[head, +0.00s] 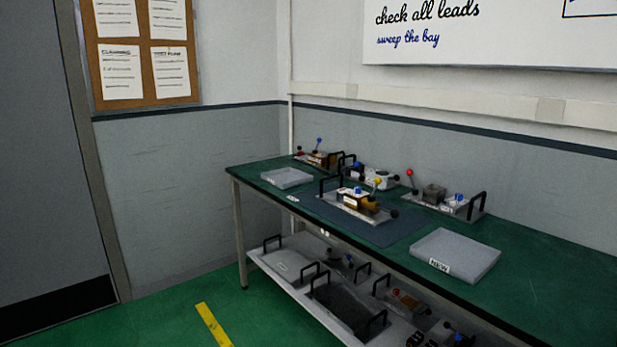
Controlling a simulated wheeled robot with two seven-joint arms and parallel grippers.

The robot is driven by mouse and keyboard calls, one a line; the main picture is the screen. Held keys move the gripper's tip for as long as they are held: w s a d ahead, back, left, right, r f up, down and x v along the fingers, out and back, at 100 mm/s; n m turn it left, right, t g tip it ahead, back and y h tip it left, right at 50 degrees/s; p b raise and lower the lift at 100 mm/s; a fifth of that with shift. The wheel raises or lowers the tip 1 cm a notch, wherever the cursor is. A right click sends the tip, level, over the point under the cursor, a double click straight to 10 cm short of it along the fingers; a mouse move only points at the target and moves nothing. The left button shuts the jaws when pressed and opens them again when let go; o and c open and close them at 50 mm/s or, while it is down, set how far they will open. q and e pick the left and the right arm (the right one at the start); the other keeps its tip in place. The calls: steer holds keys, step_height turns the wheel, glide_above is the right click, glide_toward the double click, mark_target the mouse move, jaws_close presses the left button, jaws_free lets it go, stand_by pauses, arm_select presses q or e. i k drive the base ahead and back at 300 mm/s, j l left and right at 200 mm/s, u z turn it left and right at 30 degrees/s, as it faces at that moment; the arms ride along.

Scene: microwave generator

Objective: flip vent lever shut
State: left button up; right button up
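A device (358,204) with a metal base plate, a brown block and black handles sits on a dark mat (312,208) on the green bench. Neither of my grippers is in view.
The green bench (545,290) runs along the grey wall. A grey tray (287,178) is at its left end and a labelled tray (456,254) nearer its front. The lower shelf (330,323) holds several more devices. The green floor in front with a yellow stripe (213,325) is clear.

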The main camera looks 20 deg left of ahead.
mark_target(378, 180)
steer(key=u, duration=0.15)
steer(key=i+l+z, duration=0.35)
steer(key=i+l, duration=0.15)
steer(key=i, duration=0.35)
steer(key=i+l+z, duration=0.2)
steer(key=i, duration=0.25)
